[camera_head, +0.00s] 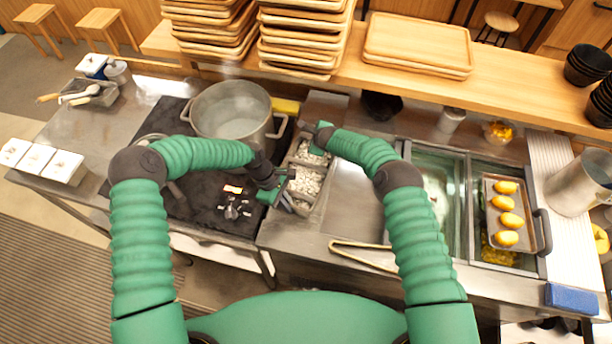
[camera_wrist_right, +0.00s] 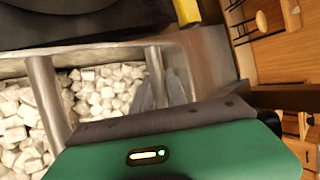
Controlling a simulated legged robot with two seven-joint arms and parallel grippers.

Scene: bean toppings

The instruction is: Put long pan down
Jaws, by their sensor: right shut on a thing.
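The long pan (camera_head: 322,182) is a narrow metal container with divided sections of white cubes, between the stove and the steel counter in the head view. In the right wrist view, the pan (camera_wrist_right: 105,52) fills the left side, with cubes and cross bars visible. My right gripper (camera_head: 322,138) is at the pan's far end; its grey fingers (camera_wrist_right: 168,90) are shut on the pan's end. My left gripper (camera_head: 285,200) is at the near left end of the pan; its finger gap is too small to make out. Whether the pan's underside touches a surface is hidden.
A large steaming pot (camera_head: 232,112) stands on the dark stove (camera_head: 205,205) to the left. Tongs (camera_head: 362,255) lie on the counter to the right. Sunken basins and a tray (camera_head: 519,190) with yellow items are farther right. Stacked wooden trays (camera_head: 418,42) stand on the back shelf.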

